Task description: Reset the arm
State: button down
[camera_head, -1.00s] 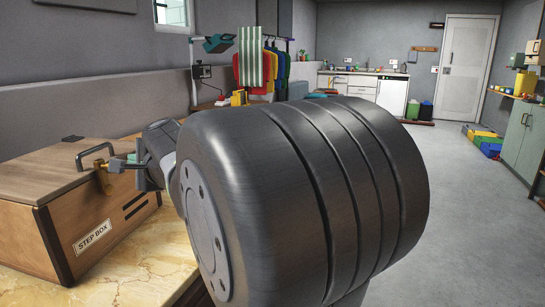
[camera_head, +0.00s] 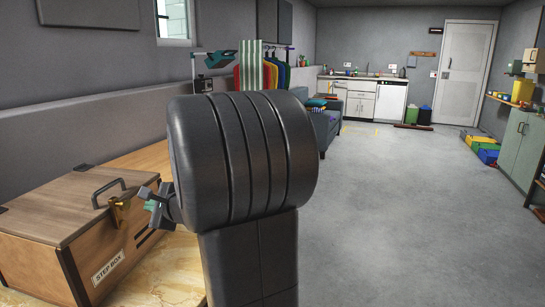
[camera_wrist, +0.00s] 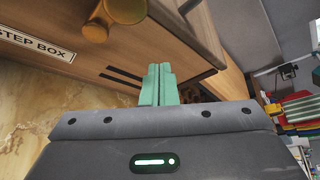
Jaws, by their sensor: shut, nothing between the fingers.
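My arm fills the middle of the head view, its large dark rounded link raised in front of the camera. My gripper (camera_head: 152,203) shows at the left edge of that link, close to the right side of the wooden step box (camera_head: 35,252). In the wrist view, the green fingers (camera_wrist: 157,82) are together, with nothing between them. They point toward the box's side with dark slots. The box's brass knob (camera_wrist: 122,10) is to their upper left, apart from them. The box lid is closed, with a dark handle (camera_head: 108,194) on top.
The box stands on a marble-patterned tabletop (camera_head: 150,280) at left. A clothes rack (camera_head: 263,74) and a blue sofa (camera_head: 325,125) are behind the arm. Green cabinets (camera_head: 518,145) line the right wall. The grey floor (camera_head: 410,230) at centre right is clear.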

jog(key=f+m+g+p, duration=0.1)
jog(key=p, duration=0.3)
jog(key=f+m+g+p, duration=0.1)
jog(key=m+p, duration=0.1)
jog(key=p, duration=0.2)
jog(key=f+m+g+p, duration=0.1)
jog(key=f+g+p, duration=0.1)
jog(key=p, duration=0.2)
jog(key=shift+w+d+m, duration=0.1)
jog(key=shift+w+m, duration=0.15)
jog(key=shift+m, duration=0.05)
jog(key=shift+f, duration=0.1)
dwell(0.3)
